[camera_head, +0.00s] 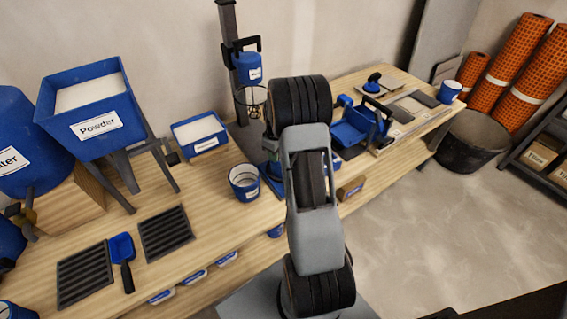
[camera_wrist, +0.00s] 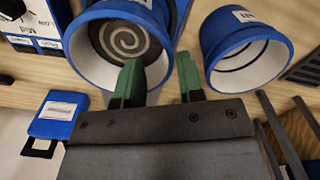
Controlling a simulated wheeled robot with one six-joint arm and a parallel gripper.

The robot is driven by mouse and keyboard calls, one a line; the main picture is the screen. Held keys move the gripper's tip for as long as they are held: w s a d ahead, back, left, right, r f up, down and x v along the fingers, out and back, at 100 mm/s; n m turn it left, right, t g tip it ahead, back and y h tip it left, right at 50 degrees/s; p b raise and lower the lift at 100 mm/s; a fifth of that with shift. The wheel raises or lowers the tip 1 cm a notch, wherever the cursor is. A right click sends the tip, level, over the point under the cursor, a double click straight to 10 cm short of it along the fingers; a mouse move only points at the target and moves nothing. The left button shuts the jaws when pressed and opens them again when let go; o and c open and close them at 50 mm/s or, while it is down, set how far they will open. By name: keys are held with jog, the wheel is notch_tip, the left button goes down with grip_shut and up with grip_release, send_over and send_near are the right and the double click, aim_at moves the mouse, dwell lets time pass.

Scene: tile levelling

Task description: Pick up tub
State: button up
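A blue tub (camera_wrist: 120,40) with a grey spiral-marked mix inside shows in the wrist view at upper left. A second blue tub (camera_wrist: 247,48), with a pale, seemingly empty inside, is at upper right. It seems to be the labelled blue tub (camera_head: 244,182) on the bench in the head view. My gripper (camera_wrist: 161,72) has green fingertips set apart, close to the right side of the spiral-marked tub. The left fingertip overlaps its opening and the right one lies near its outer edge. Contact cannot be told.
A mixer stand (camera_head: 228,60) rises behind the tubs. A powder hopper (camera_head: 90,110), a labelled box (camera_head: 199,133), dark grates (camera_head: 166,232) and a blue scoop (camera_head: 122,249) occupy the bench's left. A tile-cutting area (camera_head: 402,113) is at right. Open floor (camera_head: 430,225) lies at lower right.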

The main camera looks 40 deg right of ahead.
aim_at(276, 168)
jog(key=shift+a+f, duration=0.15)
jog(key=shift+f, duration=1.25)
jog(key=shift+a+f, duration=0.1)
jog(key=shift+f, duration=1.3)
grip_shut()
jog(key=shift+a, duration=0.1)
